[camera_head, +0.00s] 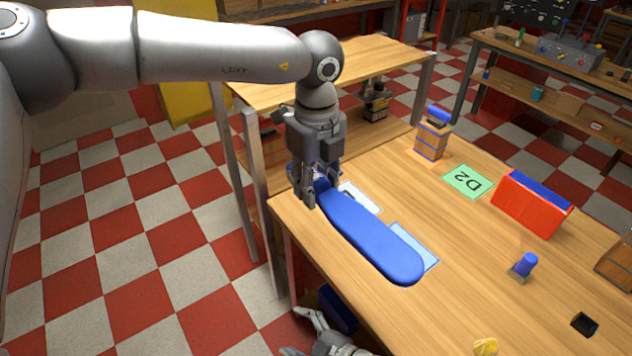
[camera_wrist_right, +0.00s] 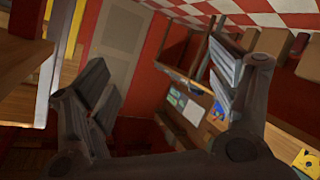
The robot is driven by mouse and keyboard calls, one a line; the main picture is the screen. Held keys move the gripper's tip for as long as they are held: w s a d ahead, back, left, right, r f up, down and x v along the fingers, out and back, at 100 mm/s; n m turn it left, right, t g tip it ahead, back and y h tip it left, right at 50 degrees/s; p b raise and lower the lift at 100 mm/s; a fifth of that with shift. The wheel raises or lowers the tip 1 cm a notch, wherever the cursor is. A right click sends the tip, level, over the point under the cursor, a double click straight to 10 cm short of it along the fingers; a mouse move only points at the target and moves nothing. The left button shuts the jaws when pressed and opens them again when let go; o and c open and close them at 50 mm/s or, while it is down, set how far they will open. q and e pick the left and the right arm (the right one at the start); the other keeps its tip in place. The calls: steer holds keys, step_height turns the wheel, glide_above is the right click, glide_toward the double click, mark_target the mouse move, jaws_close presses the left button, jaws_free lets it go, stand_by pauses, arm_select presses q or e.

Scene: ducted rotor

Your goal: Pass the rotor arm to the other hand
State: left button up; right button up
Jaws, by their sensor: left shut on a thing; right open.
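The rotor arm (camera_head: 372,238) is a long, flat blue piece with rounded ends, in the head view over the near left part of the wooden table. My left gripper (camera_head: 318,190) points down and is shut on its far left end. I cannot tell whether the rotor arm touches the table. My right gripper (camera_head: 312,335) is low at the bottom of the head view, beside the table's near edge and below its top. In the right wrist view its fingers (camera_wrist_right: 165,95) are wide apart with nothing between them.
The wooden table (camera_head: 390,315) carries a green D2 card (camera_head: 467,181), a red and blue block (camera_head: 531,203), a small blue knob (camera_head: 524,264), a wooden block with blue parts (camera_head: 432,137) and a yellow piece (camera_head: 485,346). Checkered floor (camera_head: 130,250) is open at left.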

steer(key=s+d+f+m+h, duration=0.4)
steer(key=s+d+f+m, duration=0.1)
steer(key=d+f, duration=0.4)
steer(key=s+d+f+m+h, duration=0.4)
steer(key=d+f, duration=0.6)
steer(key=s+d+f+m+g+h, duration=0.1)
steer(key=s+d+f+m+g, duration=0.1)
steer(key=s, duration=0.6)
steer(key=s+d+f+m+g+h, duration=0.1)
steer(key=s+d+f+m+g, duration=0.1)
steer(key=s+d, duration=0.3)
steer(key=s+d+f+m+g+h, duration=0.1)
steer(key=s+d+f+m+g, duration=0.1)
steer(key=s, duration=0.9)
step_height(320, 180, down, 2)
steer(key=shift+s+d+f+m+g+h, duration=0.15)
steer(key=shift+s+d+m+g+h, duration=0.2)
steer(key=shift+d, duration=0.5)
